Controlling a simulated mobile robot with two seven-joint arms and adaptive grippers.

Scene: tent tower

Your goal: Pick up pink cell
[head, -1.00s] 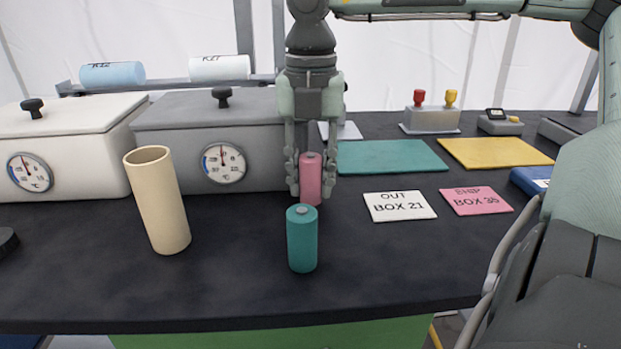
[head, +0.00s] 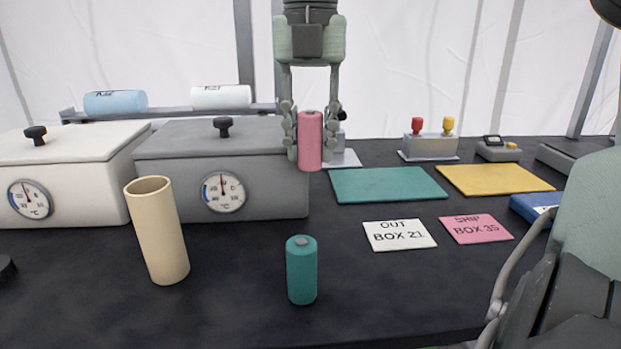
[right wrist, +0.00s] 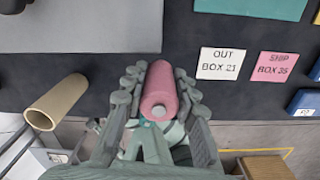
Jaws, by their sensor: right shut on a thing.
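The pink cell (head: 310,142) is a small upright cylinder held above the dark table, in front of the grey box's right end. My right gripper (head: 309,135) is shut on it from above, with a finger on each side. In the right wrist view the pink cell (right wrist: 160,92) sits between the fingers of the right gripper (right wrist: 160,85). A teal cell (head: 301,270) stands upright on the table nearer to me, apart from the gripper; it is mostly hidden in the wrist view. My left gripper is not in view.
A hollow beige tube (head: 158,232) stands to the left. White (head: 60,190) and grey (head: 170,165) lidded boxes with gauges stand behind it. Teal (head: 385,186) and yellow (head: 495,179) mats and the OUT (head: 399,235) and SHIP (head: 475,229) cards lie to the right.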

